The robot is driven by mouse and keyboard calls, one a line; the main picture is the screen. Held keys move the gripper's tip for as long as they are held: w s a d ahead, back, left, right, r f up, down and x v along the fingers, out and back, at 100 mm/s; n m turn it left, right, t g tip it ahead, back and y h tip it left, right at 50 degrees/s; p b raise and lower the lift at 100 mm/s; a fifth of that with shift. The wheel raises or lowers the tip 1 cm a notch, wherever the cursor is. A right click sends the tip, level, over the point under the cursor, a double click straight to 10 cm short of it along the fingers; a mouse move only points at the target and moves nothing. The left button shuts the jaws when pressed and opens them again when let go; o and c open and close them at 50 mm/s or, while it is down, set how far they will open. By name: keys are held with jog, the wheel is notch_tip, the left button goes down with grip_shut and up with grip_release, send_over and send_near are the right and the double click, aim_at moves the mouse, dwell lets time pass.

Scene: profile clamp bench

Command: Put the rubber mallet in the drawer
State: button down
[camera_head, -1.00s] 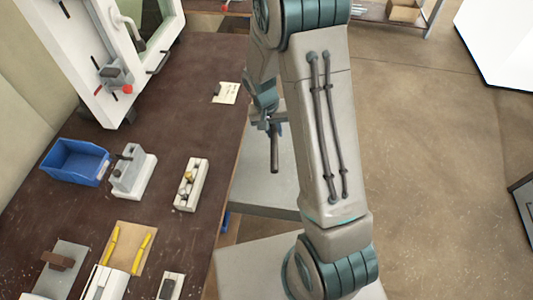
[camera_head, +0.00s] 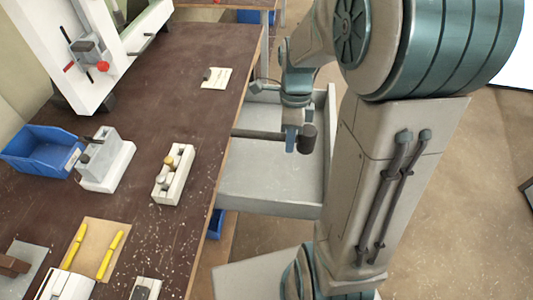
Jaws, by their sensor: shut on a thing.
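The rubber mallet (camera_head: 308,138) has a dark cylindrical head and a thin dark handle that points left. My gripper (camera_head: 292,142) is shut on the mallet near its head and holds it roughly level. The drawer (camera_head: 265,197) is a light grey open tray pulled out from the right side of the bench. In this view the mallet is over the drawer's inside, with the handle's end close to the bench edge. I cannot tell how high the mallet is above the drawer floor. My arm hides part of the drawer's right side.
A white machine frame stands at the upper left. The visible drawer floor is clear.

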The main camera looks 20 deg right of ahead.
aim_at(279, 160)
notch_tip(279, 160, down, 14)
jog(key=shift+r+b, duration=0.2)
jog(key=shift+b, duration=0.55)
jog(key=w, duration=0.3)
jog(key=shift+w+p, duration=0.3)
jog(key=shift+w, duration=0.1)
jog(key=w, duration=0.4)
jog(key=shift+w+d+f, duration=0.1)
jog(key=shift+w+f, duration=0.05)
jog(key=shift+f, duration=0.4)
jog(key=shift+f, duration=0.1)
jog(key=c, duration=1.7)
grip_release()
jog(key=shift+f, duration=0.1)
jog(key=o, duration=0.4)
